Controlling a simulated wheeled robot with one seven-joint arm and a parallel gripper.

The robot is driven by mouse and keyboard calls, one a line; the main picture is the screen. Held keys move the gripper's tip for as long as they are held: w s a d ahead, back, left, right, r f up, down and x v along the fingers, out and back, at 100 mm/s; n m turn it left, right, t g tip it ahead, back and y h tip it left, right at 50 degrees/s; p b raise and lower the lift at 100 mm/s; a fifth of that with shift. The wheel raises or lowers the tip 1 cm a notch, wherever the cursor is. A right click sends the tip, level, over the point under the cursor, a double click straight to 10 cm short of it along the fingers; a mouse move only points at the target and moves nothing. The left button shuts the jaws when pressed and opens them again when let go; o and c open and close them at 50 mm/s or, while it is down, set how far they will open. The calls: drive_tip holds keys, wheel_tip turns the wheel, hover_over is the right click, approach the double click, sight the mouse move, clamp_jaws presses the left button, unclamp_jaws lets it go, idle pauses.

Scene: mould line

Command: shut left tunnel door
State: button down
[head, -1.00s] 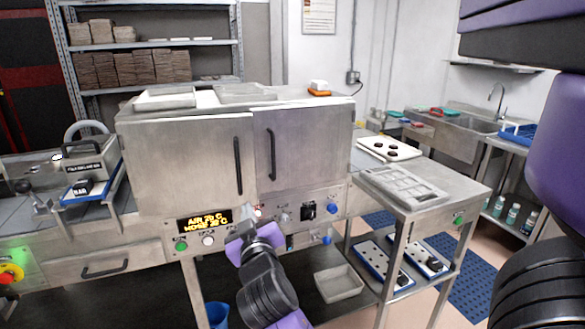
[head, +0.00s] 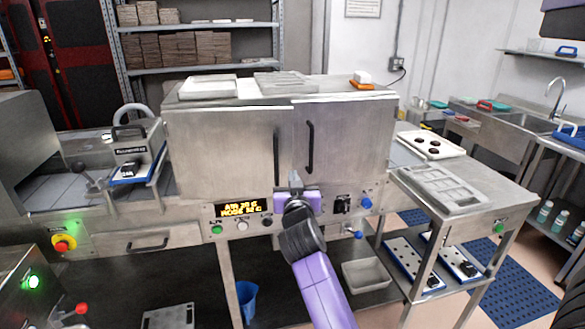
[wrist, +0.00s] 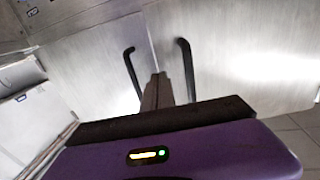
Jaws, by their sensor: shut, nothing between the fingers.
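The tunnel's left door (head: 222,150) is a flat steel panel with a black bar handle (head: 277,158) near its inner edge. It meets the right door (head: 352,135), which has its own black handle (head: 310,147). The left door looks almost flush with the right one; I cannot tell whether a small gap is left. My gripper (head: 296,180) is shut and empty, at the lower part of the doors near the seam. In the wrist view, which appears turned over, the fingers (wrist: 157,92) point between the two handles, with the left door (wrist: 245,60) on the right.
Below the doors is a control panel with a lit display (head: 238,209), buttons and knobs. Trays (head: 207,87) lie on top of the tunnel. A side table (head: 470,205) with a mould stands at right.

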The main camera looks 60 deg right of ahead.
sight(292, 167)
drive_tip(key=shift+p+x, duration=0.4)
drive_tip(key=shift+x, duration=1.3)
drive_tip(key=shift+b+x, duration=0.7)
drive_tip(key=shift+x, duration=0.95)
drive_tip(key=shift+s+a, duration=0.1)
